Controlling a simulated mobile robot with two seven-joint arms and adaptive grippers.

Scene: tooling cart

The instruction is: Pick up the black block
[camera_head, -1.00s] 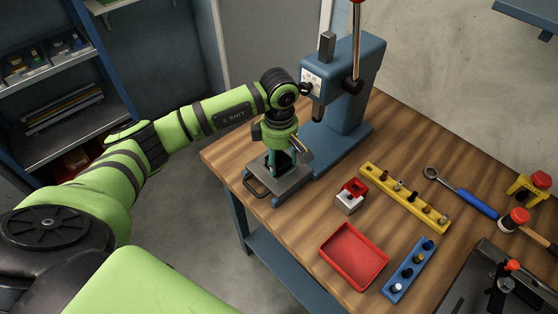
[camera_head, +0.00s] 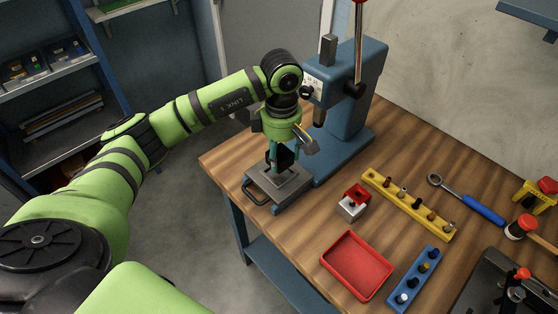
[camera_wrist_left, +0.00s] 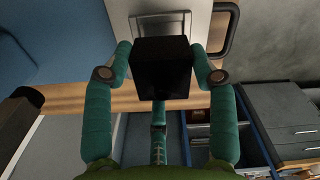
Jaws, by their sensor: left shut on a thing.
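The black block (camera_head: 284,158) is between the teal fingers of my left gripper (camera_head: 284,161), above the grey metal plate with a handle (camera_head: 262,190) at the foot of the blue press. In the left wrist view the black block (camera_wrist_left: 162,68) fills the space between the two fingertips, which press on its sides. My left gripper is shut on it. The block looks raised clear of the plate, though the fingers partly hide it in the head view. My right gripper is not in view.
The blue press (camera_head: 345,110) stands just behind my left gripper.

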